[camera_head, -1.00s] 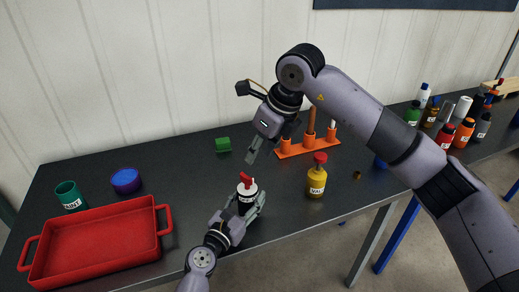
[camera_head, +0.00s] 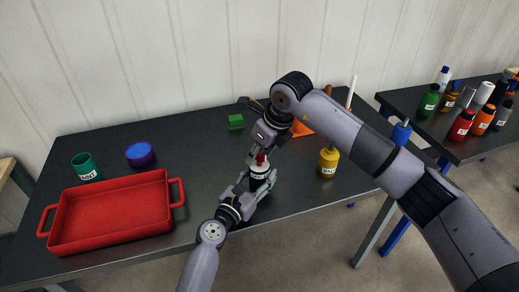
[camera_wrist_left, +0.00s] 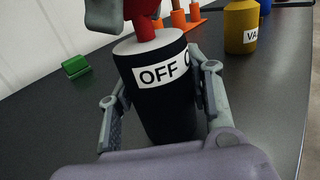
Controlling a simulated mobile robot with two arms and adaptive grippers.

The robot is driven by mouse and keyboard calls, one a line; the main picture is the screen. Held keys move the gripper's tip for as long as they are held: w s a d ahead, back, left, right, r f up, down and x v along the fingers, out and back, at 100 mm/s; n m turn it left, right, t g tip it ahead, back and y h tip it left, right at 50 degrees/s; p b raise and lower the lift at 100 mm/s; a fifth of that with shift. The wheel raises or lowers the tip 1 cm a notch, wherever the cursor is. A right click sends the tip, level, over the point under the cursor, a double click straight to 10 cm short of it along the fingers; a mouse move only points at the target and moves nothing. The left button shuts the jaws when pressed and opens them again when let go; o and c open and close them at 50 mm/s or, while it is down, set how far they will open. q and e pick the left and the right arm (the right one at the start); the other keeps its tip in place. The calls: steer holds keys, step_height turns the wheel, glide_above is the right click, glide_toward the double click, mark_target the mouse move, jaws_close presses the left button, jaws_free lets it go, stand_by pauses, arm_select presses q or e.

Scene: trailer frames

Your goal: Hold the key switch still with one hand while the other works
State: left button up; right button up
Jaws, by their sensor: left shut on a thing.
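The key switch (camera_wrist_left: 160,105) is a black upright cylinder with a grey top and a white label reading OFF; it stands on the dark table. In the head view it (camera_head: 259,184) is partly covered by my grippers. My left gripper (camera_head: 262,182) is shut around its body, one finger on each side in the left wrist view. A red key (camera_wrist_left: 146,30) rises from its top. My right gripper (camera_head: 257,160) is at the key from above, with a grey finger beside the red handle in the wrist view. Whether its fingers close on the key is unclear.
A red tray (camera_head: 62,236) lies at the left, with a teal cup (camera_head: 86,168) and blue bowl (camera_head: 140,155) behind. A green block (camera_head: 236,122) lies farther back. A yellow bottle (camera_head: 328,162) stands to the right. Several bottles stand on another table.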

jaws_close()
